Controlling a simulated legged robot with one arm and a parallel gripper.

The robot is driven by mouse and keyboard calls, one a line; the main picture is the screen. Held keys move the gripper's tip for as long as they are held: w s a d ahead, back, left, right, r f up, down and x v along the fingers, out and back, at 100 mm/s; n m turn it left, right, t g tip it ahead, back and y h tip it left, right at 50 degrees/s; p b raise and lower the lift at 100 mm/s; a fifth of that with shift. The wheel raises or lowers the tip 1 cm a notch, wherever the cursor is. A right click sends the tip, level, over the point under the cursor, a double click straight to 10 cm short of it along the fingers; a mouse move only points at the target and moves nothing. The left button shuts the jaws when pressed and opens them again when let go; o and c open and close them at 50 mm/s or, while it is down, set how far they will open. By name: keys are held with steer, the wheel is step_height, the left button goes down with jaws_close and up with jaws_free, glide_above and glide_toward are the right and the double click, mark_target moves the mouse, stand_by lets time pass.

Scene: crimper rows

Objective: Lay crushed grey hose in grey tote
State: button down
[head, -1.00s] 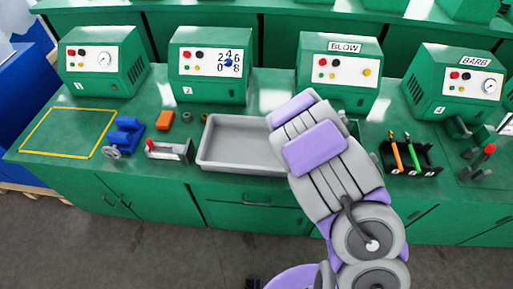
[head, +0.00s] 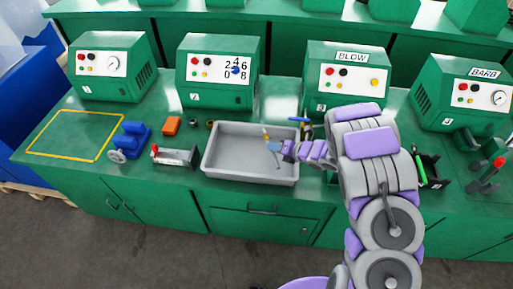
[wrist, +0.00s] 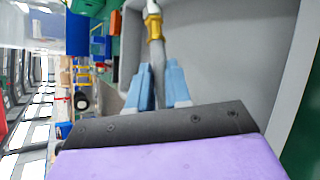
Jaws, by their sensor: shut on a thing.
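The grey tote (head: 212,150) is an open shallow tray on the green bench, and its inside looks bare. My gripper (head: 274,146) is over the right part of the tote, shut on the grey hose. In the wrist view, the grey hose (wrist: 158,58) runs out between the pale blue fingers of my gripper (wrist: 158,85) and carries a brass fitting (wrist: 154,27). In the head view, the brass end (head: 266,134) shows small above the tote. A dark mark on the tote floor looks like a shadow. I cannot tell whether the hose touches the tote.
Left of the tote stand a grey fixture with a red knob (head: 176,157), a blue clamp (head: 129,140) and an orange block (head: 171,125). Green machines line the back, including BLOW (head: 347,75). The yellow-outlined area (head: 72,135) is empty.

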steer(key=x, duration=0.6)
steer(key=s+b+x, duration=0.1)
steer(key=x, duration=0.2)
steer(key=shift+w+a, duration=0.1)
steer(key=shift+a, duration=0.4)
steer(key=shift+r, duration=0.1)
steer(key=shift+f+b, duration=0.4)
steer(key=shift+b, duration=0.1)
steer(key=shift+f+b, duration=0.25)
steer(key=shift+b, duration=0.05)
steer(key=c, duration=1.1)
jaws_free()
